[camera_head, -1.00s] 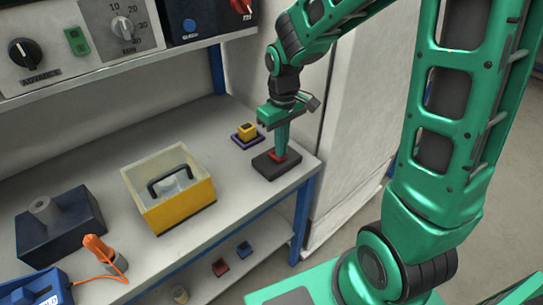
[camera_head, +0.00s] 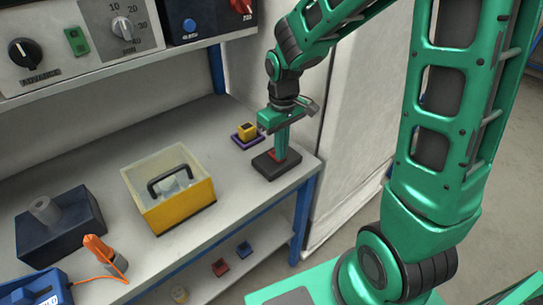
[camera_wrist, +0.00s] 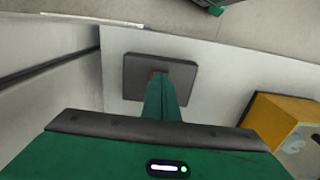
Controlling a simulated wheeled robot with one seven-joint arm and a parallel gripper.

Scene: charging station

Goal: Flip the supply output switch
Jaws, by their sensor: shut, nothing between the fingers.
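A low black box (camera_head: 262,169) with a small red part (camera_head: 274,155) on top sits at the right end of the bench. It looks like the supply output switch, but no label shows. My gripper (camera_head: 280,156) points down with its fingers shut and empty. Its tips are at the red part, touching or just above it. In the wrist view the shut fingers (camera_wrist: 160,80) cover most of the middle of the black box (camera_wrist: 134,78). The red part is mostly hidden, so I cannot tell which way the switch is tipped.
A yellow block on a purple base (camera_head: 245,134) stands just behind the black box. A yellow bin with a black handle (camera_head: 180,209) stands to the left, with free bench between. A shelf with a control panel (camera_head: 75,40) hangs above the bench.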

